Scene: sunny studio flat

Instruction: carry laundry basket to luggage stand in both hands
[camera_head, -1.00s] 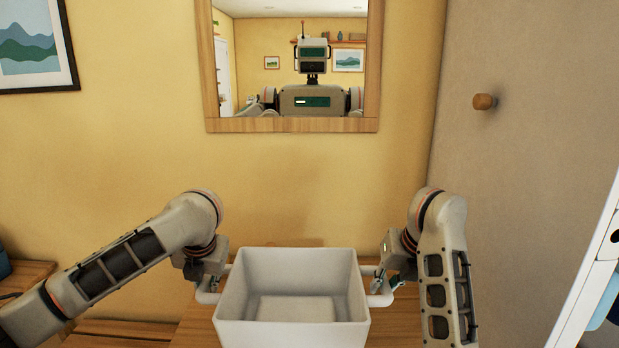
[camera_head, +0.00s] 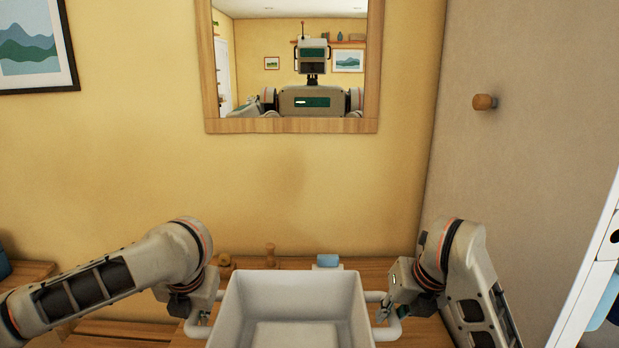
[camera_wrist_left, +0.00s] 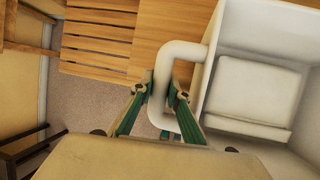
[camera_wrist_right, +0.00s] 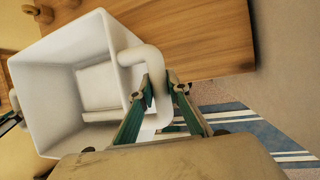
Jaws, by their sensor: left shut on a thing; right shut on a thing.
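The white laundry basket (camera_head: 292,284) is empty and sits low in the middle of the head view, in front of a wooden surface (camera_head: 385,268). My left gripper (camera_head: 194,310) is shut on the basket's left handle, a white loop (camera_wrist_left: 188,50) that passes between its green fingers (camera_wrist_left: 160,92). My right gripper (camera_head: 385,308) is shut on the right handle, which also shows between the fingers in the right wrist view (camera_wrist_right: 158,90). The slatted wooden top in the left wrist view (camera_wrist_left: 100,38) may be the luggage stand; I cannot tell for certain.
Small wooden pieces (camera_head: 270,256) and a blue item (camera_head: 327,261) stand on the wooden top behind the basket. A mirror (camera_head: 292,125) hangs on the yellow wall ahead. A beige panel with a round knob (camera_head: 484,102) is at the right. A striped rug (camera_wrist_right: 245,130) lies below.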

